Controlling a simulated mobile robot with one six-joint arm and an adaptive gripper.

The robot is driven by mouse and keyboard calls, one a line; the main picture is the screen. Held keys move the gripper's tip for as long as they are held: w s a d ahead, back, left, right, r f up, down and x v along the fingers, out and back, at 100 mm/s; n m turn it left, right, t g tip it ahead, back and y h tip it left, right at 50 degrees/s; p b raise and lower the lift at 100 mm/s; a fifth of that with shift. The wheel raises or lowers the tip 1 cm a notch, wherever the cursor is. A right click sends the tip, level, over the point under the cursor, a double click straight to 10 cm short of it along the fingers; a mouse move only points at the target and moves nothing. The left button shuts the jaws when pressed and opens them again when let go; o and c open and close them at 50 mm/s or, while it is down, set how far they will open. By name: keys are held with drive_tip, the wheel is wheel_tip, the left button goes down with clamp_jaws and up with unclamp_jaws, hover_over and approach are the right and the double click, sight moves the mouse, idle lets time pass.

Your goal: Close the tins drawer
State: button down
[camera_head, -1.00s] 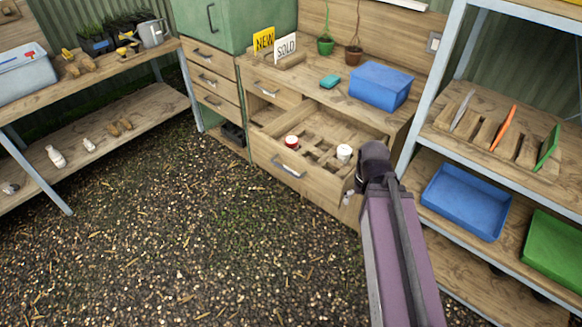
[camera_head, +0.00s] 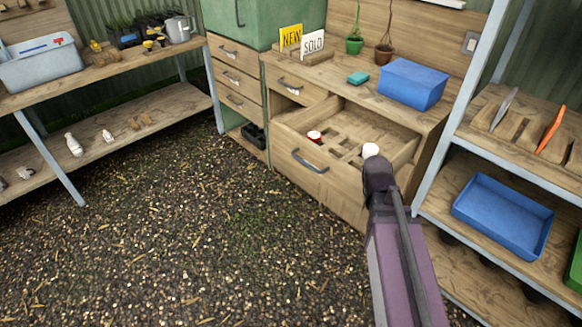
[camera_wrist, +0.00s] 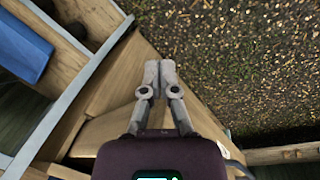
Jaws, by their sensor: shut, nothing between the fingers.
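The tins drawer (camera_head: 328,183) is a wide wooden drawer, pulled out from the bench below the top. My arm covers the drawer's right end and the lower part of the white tin in the head view, and hides my gripper there. In the wrist view my gripper (camera_wrist: 160,66) is shut and empty, in front of wooden panelling and gravel. I cannot tell whether it touches the drawer.
A metal-framed shelf with a blue tray (camera_head: 503,213) stands close on the right. Gravel floor is clear in front.

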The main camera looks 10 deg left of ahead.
drive_tip(key=w+a+f+n+t+h+b, duration=0.1)
drive_tip(key=w+a+f+n+h+b, duration=0.2)
drive_tip(key=f+b, duration=0.7)
drive_tip(key=w+a+f+n+t+b, duration=0.1)
drive_tip(key=w+a+f+n+b, duration=0.2)
drive_tip(key=f+b, duration=0.65)
drive_tip(key=w+a+r+n+t+h, duration=0.2)
drive_tip(key=a+r+n+t, duration=0.2)
drive_tip(key=a, duration=0.6)
drive_tip(key=w+a+r+n+t+h, duration=0.2)
drive_tip(key=a+r+n, duration=0.4)
drive_tip(key=a+n, duration=0.3)
drive_tip(key=w+a+r+n+t+h, duration=0.2)
drive_tip(key=w+a+r+n+t, duration=0.2)
drive_tip(key=a, duration=0.8)
wheel_tip(320, 180, up, 2)
drive_tip(key=shift+w+r+n+t+b, duration=0.1)
drive_tip(key=shift+w+n+t+b, duration=0.2)
drive_tip(key=shift+n+t, duration=0.7)
drive_tip(key=shift+d, duration=0.1)
drive_tip(key=x, duration=1.3)
drive_tip(key=shift+w+d, duration=0.25)
drive_tip(key=shift+d, duration=0.1)
drive_tip(key=shift+w, duration=0.15)
